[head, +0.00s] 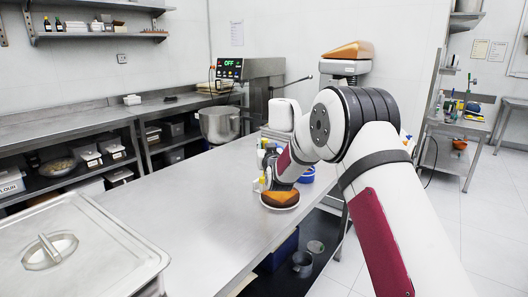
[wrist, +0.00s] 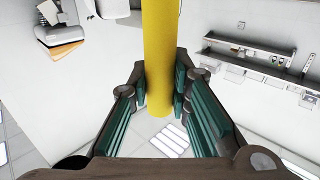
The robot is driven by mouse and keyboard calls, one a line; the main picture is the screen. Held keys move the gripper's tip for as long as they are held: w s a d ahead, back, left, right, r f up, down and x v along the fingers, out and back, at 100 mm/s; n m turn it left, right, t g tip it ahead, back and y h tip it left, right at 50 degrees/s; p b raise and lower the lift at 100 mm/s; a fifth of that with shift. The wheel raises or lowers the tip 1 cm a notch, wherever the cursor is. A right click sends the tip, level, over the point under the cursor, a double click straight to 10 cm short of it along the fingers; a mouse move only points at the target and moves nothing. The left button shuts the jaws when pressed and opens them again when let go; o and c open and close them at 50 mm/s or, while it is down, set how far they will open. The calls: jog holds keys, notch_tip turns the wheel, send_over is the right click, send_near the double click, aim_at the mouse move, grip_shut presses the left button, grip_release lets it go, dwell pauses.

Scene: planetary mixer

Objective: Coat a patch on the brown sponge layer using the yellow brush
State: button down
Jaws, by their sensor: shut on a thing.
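My gripper (wrist: 162,88) is shut on the yellow brush (wrist: 161,45); its thick handle stands between the green-padded fingers in the wrist view. The bristles are out of that view. The brown sponge layer (head: 281,196) lies on a white plate (head: 280,207) near the right edge of the steel table in the head view. My gripper hangs just behind and above the sponge, mostly hidden by my own arm. I cannot tell whether the brush touches the sponge. The sponge's top shows no clear coated patch at this size.
A blue bowl (head: 308,175) stands behind the plate, partly hidden by my arm. A mixer with a steel bowl (head: 219,124) and an "OFF" display (head: 229,64) stands at the back. A lidded steel container (head: 80,255) is at front left. The table's middle is clear.

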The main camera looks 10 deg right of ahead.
notch_tip(320, 180, up, 3)
jog(key=shift+s+d+f, duration=0.1)
jog(key=shift+s+f, duration=0.05)
jog(key=shift+r+p, duration=0.4)
jog(key=shift+r, duration=2.25)
